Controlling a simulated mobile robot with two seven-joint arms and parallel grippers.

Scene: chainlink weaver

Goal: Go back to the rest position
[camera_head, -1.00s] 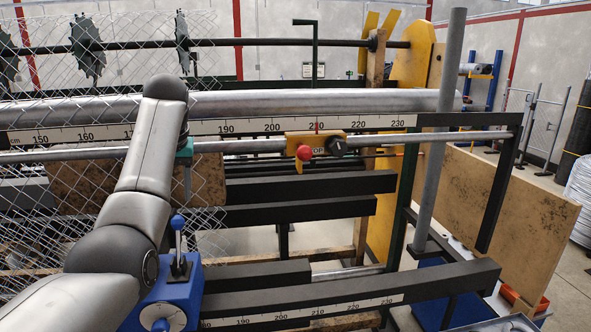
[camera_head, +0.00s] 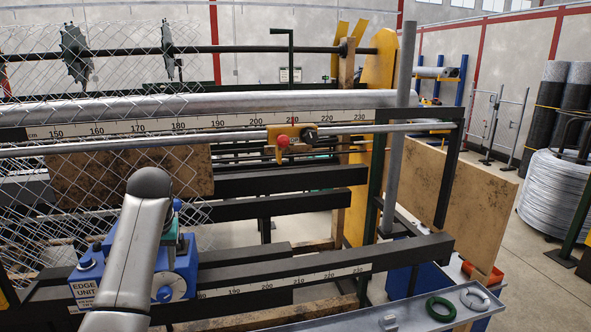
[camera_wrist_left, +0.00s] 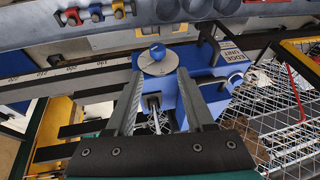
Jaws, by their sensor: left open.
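My left arm comes up from the bottom of the head view, its rounded joint in front of the chain-link mesh (camera_head: 60,120). My left gripper is mostly hidden behind that arm. In the left wrist view my left gripper (camera_wrist_left: 158,76) is open, with two dark fingers apart and nothing held between them. Beyond the fingers is the blue edge unit (camera_wrist_left: 215,85) with a round dial and blue knob (camera_wrist_left: 157,52). The edge unit also shows in the head view (camera_head: 88,289), on both sides of my arm. My right gripper is not seen.
A ruler rail (camera_head: 215,122) and dark beams cross the machine. A red button (camera_head: 283,141) sits on a yellow block. A grey tray (camera_head: 395,318) at lower right carries a green ring (camera_head: 440,309). A wire coil (camera_head: 555,195) stands at far right, with open floor before it.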

